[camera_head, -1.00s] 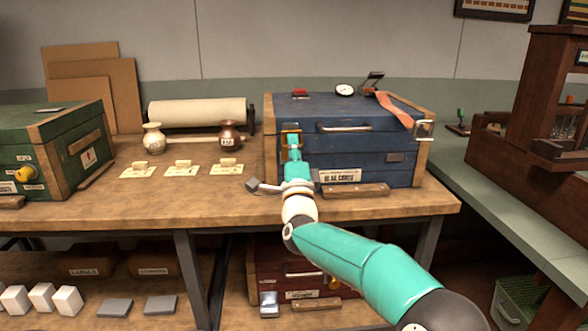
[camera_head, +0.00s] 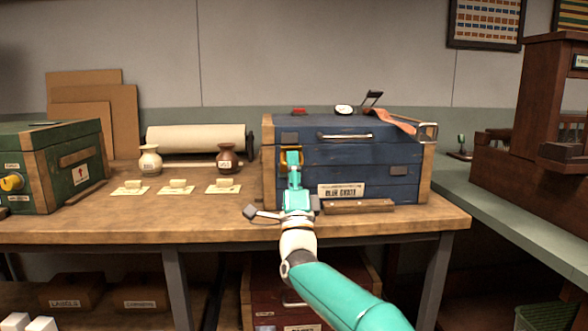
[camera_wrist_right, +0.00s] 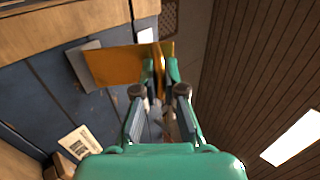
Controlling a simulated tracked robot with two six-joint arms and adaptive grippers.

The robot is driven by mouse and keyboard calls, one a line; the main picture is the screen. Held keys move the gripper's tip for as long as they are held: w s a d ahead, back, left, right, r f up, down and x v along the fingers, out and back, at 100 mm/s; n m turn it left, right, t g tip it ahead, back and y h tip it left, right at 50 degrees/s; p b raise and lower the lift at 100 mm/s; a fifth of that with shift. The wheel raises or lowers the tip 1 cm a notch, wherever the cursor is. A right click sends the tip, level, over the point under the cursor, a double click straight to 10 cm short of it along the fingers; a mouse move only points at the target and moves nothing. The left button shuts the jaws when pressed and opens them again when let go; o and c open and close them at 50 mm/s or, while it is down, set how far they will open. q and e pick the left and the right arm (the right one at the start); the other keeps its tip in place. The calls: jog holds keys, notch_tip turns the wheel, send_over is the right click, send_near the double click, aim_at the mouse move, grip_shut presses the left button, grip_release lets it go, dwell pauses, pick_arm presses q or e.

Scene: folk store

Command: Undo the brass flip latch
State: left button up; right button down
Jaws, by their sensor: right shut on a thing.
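The blue chest (camera_head: 350,155) stands shut on the wooden bench. A brass latch (camera_head: 283,160) sits at the upper left of its front; the wrist view shows its broad brass plate (camera_wrist_right: 112,66) and a narrow upright brass piece. My teal right gripper (camera_head: 292,163) reaches the latch from the front. In the wrist view its fingertips (camera_wrist_right: 159,72) are closed on the narrow brass piece of the latch. The fingers partly hide the latch in both views. My left gripper is out of view.
A red strap (camera_head: 395,121) lies over the lid's right side, near a metal corner fitting (camera_head: 428,131). A wooden strip (camera_head: 360,205) lies before the chest. A green chest (camera_head: 60,160), two jars and several cards stand to the left.

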jog(key=shift+w+f, duration=0.1)
jog(key=shift+f, duration=0.05)
jog(key=c, duration=1.2)
grip_release()
jog(key=shift+c, duration=0.2)
jog(key=v, duration=1.2)
